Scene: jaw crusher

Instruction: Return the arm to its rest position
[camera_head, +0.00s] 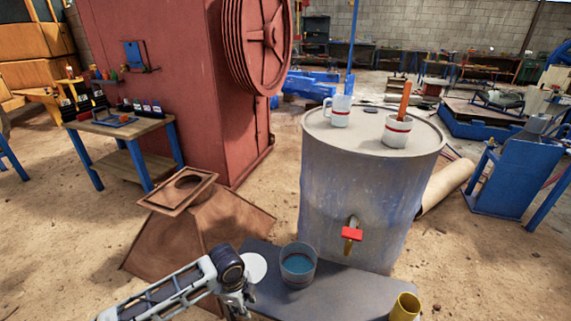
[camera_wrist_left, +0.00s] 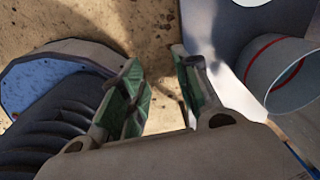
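My left arm comes in from the bottom left in the head view. Its gripper (camera_head: 238,303) is low at the left end of the dark grey bench (camera_head: 337,297), partly hidden by my own wrist. In the left wrist view the two green-padded fingers (camera_wrist_left: 160,88) stand apart with nothing between them. A grey cup with blue contents (camera_head: 298,265) stands upright on the bench, to the right of the gripper and apart from it. A light cup with a red band (camera_wrist_left: 290,75) shows at the right of the left wrist view, clear of the fingers. My right gripper is not in view.
A white disc (camera_head: 252,268) lies by the gripper. A yellow cup (camera_head: 404,307) stands at the bench's right. Behind is a large grey drum (camera_head: 335,180) with a red-handled tap (camera_head: 352,234) and two mugs on top. A brown hopper-like box (camera_head: 205,225) stands left.

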